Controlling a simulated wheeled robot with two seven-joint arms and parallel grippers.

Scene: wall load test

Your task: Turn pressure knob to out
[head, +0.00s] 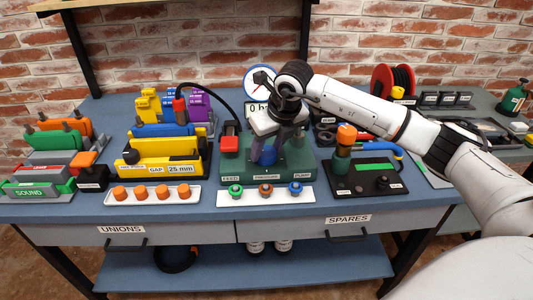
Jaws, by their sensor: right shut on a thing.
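The green test unit (232,167) stands on the blue bench, with small white labels along its front edge; the middle one seems to read PRESSURE. Its pressure knob (268,157) is blue and sits above that label, partly hidden by my gripper. My right gripper (266,150) comes down from above and is shut on the blue knob. Which way the knob is turned cannot be made out. A red block-shaped part (229,143) sits at the unit's left. A round white gauge (256,80) and a display starting with 0 stand behind, partly covered by my arm. My left gripper is not in view.
A white tray (224,200) with three coloured fittings lies in front of the unit. Left of it is a tray with several orange caps (144,194) and a yellow gap block (135,167). A black box (345,186) with an orange-topped post stands close on the right.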

